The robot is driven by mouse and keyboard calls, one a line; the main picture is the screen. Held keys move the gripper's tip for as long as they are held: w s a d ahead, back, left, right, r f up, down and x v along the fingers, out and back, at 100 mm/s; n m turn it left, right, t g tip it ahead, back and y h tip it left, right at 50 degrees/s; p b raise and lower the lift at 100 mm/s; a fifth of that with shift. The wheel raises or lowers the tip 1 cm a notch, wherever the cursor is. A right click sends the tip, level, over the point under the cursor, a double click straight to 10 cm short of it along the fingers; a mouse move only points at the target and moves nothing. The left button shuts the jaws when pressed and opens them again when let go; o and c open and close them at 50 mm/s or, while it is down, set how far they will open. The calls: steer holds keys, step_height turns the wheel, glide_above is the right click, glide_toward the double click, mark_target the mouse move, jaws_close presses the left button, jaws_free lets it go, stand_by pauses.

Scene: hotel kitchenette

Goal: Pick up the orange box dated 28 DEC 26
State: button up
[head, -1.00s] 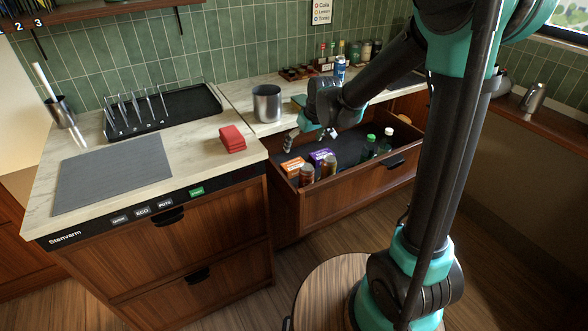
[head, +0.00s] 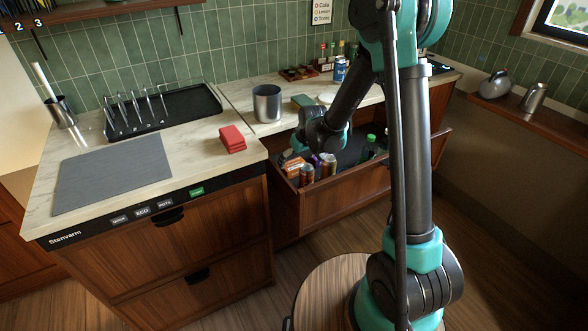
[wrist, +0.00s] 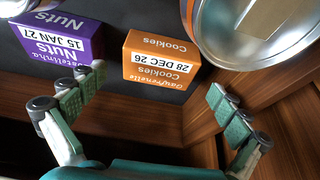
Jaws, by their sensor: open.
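The orange box (wrist: 160,60) reads "Cookies" and "28 DEC 26", upside down in the wrist view. It stands on the dark drawer floor. In the head view the orange box (head: 293,168) is in the drawer's front left corner, partly hidden. My gripper (wrist: 158,92) is open and empty, its two fingers apart on either side of the box in the picture and not touching it. In the head view my gripper is over the drawer, its fingers mostly hidden behind the wrist.
A purple Nuts box (wrist: 58,42) dated 15 JAN 27 stands beside the orange box. A can (wrist: 250,30) is close on the other side. The open drawer (head: 340,190) also holds a green bottle (head: 368,148). Its wooden wall (wrist: 285,125) is near my finger.

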mark_target(294, 164)
steer(key=shift+x, duration=2.1)
steer(key=shift+c, duration=0.2)
steer(key=c, duration=1.1)
steer(key=shift+r, duration=0.1)
steer(key=shift+c, duration=0.2)
